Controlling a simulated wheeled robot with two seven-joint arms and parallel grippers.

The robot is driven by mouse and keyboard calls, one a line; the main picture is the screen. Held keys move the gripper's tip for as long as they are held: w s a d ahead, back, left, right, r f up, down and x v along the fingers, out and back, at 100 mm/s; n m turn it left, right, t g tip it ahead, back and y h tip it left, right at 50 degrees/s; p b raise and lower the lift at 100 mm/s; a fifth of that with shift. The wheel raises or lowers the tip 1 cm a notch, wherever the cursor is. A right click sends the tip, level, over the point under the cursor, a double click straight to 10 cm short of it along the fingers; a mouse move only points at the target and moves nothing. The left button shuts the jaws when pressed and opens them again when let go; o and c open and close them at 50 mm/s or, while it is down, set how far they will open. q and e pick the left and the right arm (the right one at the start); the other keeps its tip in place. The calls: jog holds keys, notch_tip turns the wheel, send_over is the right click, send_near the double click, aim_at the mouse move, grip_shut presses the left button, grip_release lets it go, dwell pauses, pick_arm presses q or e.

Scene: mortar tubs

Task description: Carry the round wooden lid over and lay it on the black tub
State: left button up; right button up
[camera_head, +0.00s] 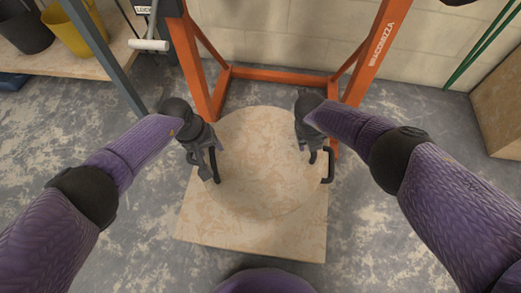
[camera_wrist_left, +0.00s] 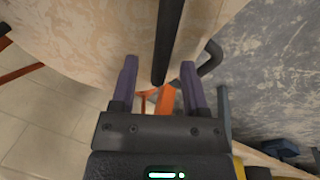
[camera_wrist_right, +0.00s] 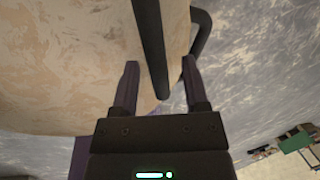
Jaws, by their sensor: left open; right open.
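The round wooden lid (camera_head: 262,185) lies on a square wooden stand (camera_head: 245,238) in the middle of the head view. A black bar handle stands at each side of it, the left handle (camera_head: 214,166) and the right handle (camera_head: 328,168). My left gripper (camera_head: 208,160) is open, and the left wrist view shows the handle bar (camera_wrist_left: 168,40) between its fingers. My right gripper (camera_head: 312,150) is open at the right handle, with the bar (camera_wrist_right: 150,45) between its fingers. A black tub (camera_head: 24,32) stands at the far upper left, partly cut off.
A yellow tub (camera_head: 75,32) stands beside the black tub on a wooden bench (camera_head: 95,68). An orange steel frame (camera_head: 270,75) stands just behind the stand. A grey post (camera_head: 105,55) rises between the bench and the lid. The floor right of the stand is clear.

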jog(key=shift+r, duration=0.2)
pick_arm(q)
jog(key=v, duration=1)
jog(key=shift+s+r, duration=0.15)
jog(key=shift+r, duration=0.1)
pick_arm(e)
jog(key=v, duration=1.1)
jog(key=shift+r, duration=0.25)
pick_arm(q)
jog(key=shift+a, duration=0.1)
pick_arm(e)
jog(key=shift+s+a, duration=0.1)
